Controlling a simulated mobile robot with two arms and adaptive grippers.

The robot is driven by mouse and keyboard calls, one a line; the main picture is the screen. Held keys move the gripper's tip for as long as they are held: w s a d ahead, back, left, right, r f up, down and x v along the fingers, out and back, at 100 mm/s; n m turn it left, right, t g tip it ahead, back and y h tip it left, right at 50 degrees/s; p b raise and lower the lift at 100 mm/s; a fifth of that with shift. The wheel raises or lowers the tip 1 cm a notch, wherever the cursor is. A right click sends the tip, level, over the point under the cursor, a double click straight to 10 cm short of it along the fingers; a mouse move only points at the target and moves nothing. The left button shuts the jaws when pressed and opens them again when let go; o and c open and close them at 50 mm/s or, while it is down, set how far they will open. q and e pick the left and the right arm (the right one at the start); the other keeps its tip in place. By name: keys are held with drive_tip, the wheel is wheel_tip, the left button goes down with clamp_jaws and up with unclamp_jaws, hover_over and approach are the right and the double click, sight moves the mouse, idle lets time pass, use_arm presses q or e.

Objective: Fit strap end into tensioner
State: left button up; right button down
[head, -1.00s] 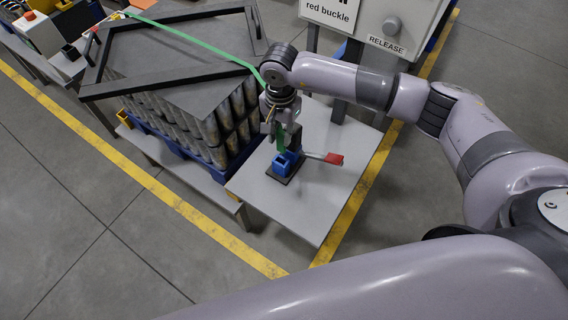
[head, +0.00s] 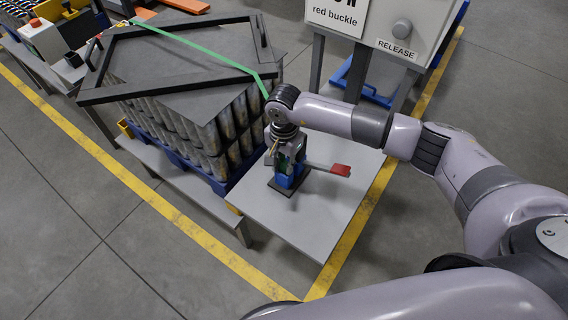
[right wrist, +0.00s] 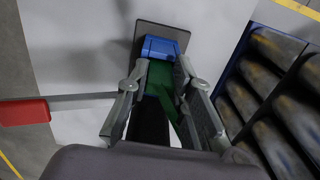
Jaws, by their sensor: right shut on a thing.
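The tensioner is a blue block (head: 289,182) on a dark base plate, with a long lever ending in a red handle (head: 341,170). It stands on a grey table. My right gripper (head: 290,163) points down right above the block, shut on the end of the green strap (head: 195,47). In the right wrist view the strap (right wrist: 160,82) lies between the fingers (right wrist: 160,72) and its end reaches the blue block (right wrist: 162,46). How deep the end sits in the block is hidden. My left gripper is out of view.
The strap runs across a pallet of cans under a dark board and frame (head: 160,92), left of the table (head: 310,222). A panel with a RELEASE button (head: 402,29) stands behind. The table's front is clear.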

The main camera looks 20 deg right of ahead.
drive_tip(key=shift+f, duration=0.15)
drive_tip(key=c, duration=1.4)
unclamp_jaws()
drive_tip(key=shift+r, duration=0.4)
wheel_tip(320, 180, up, 12)
drive_tip(key=shift+f+b, duration=0.2)
drive_tip(key=shift+b, duration=0.45)
drive_tip(key=shift+f, duration=0.1)
